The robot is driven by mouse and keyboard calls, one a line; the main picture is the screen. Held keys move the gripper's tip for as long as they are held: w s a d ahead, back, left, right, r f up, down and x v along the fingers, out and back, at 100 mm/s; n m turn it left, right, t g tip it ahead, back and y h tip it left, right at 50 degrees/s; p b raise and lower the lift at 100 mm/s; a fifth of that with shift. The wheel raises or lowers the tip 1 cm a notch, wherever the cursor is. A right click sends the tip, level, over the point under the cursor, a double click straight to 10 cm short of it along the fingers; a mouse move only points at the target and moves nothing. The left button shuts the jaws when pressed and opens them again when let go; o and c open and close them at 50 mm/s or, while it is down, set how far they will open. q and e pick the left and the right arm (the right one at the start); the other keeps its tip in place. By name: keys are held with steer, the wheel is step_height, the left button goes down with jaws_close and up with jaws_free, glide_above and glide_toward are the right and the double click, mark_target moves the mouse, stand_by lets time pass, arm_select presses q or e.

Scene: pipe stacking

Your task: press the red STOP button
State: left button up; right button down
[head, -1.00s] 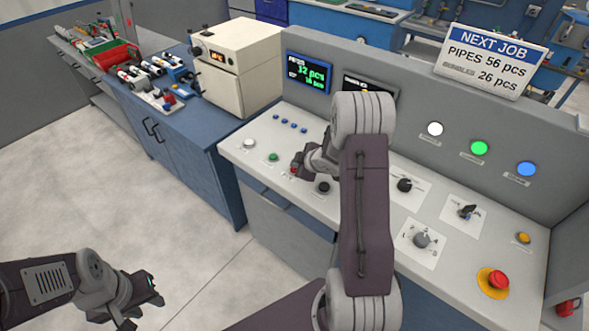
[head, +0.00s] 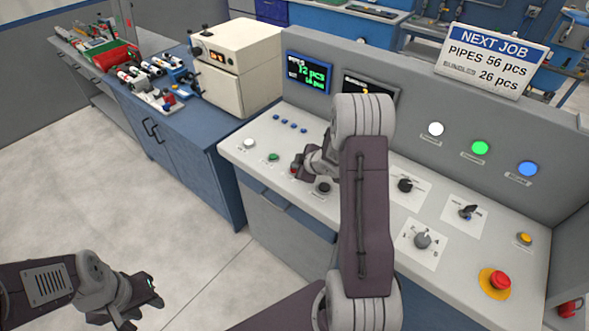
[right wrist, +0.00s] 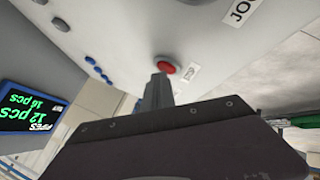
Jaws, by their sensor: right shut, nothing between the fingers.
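The red button (right wrist: 166,66) shows in the right wrist view on the light panel, with a small label beside it whose text is hard to read. In the head view a bit of this red button (head: 294,169) shows among the row on the console, partly hidden by my right gripper (head: 299,165). My right gripper is shut and empty, its closed fingertips (right wrist: 160,78) just at the button's near edge; I cannot tell whether they touch it. My left gripper (head: 143,301) hangs over the floor at lower left, far from the console; its finger gap is unclear.
A larger red mushroom button on a yellow base (head: 495,282) sits at the console's right front. Green (head: 273,157), white (head: 249,143) and black (head: 323,187) buttons flank the red one. Knobs (head: 422,240) stand right of my forearm. A JOG label (right wrist: 240,10) is nearby.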

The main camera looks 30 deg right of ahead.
steer(key=shift+r+p, duration=0.8)
step_height(320, 180, up, 5)
steer(key=p, duration=0.5)
steer(key=shift+r, duration=0.1)
